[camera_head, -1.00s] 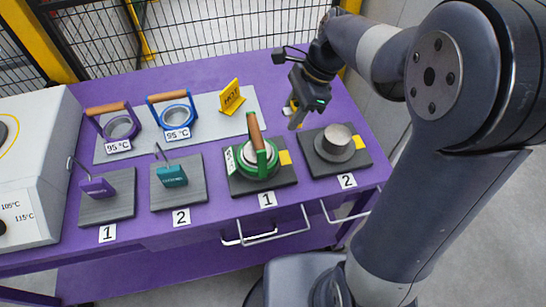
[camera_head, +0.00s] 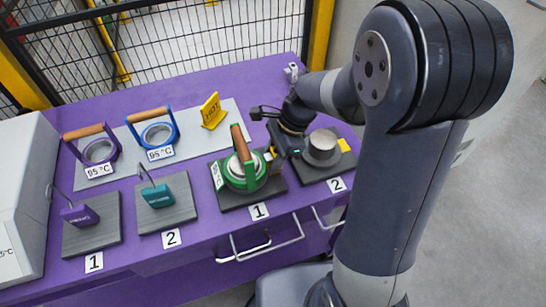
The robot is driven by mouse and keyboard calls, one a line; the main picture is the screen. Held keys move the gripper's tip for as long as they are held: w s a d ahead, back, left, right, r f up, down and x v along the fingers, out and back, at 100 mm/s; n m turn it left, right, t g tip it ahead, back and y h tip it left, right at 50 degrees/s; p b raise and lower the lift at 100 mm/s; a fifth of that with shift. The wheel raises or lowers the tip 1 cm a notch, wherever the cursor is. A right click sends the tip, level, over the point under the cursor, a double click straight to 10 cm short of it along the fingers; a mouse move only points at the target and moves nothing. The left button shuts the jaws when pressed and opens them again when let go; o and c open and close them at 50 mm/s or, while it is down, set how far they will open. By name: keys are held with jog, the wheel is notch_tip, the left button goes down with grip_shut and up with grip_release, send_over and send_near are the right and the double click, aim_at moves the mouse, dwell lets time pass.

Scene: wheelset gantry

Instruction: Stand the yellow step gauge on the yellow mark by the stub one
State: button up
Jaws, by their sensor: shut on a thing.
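My gripper (camera_head: 283,152) is shut on the yellow step gauge (camera_head: 275,151), mostly hidden by the fingers. It is low at the right edge of the board of stub one, just right of the green ring (camera_head: 245,172) with a wooden handle. The green ring sits around stub one (camera_head: 242,167). The yellow mark by stub one is at the gripper and cannot be told apart from the gauge. Whether the gauge touches the board cannot be seen.
Stub two (camera_head: 323,147) stands bare on the right board, close to my gripper, with its own yellow mark (camera_head: 344,145). Purple (camera_head: 101,150) and blue (camera_head: 158,134) rings lie on the grey plate, beside the yellow HOT sign (camera_head: 212,111). Purple (camera_head: 80,215) and teal (camera_head: 157,196) blocks are at left.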

jog(key=shift+f, duration=0.2)
jog(key=o, duration=1)
jog(key=shift+r, duration=0.1)
jog(key=shift+r, duration=0.25)
jog(key=p+v, duration=0.1)
jog(key=v, duration=1)
jog(key=shift+d+r, duration=0.3)
jog(key=shift+r, duration=0.05)
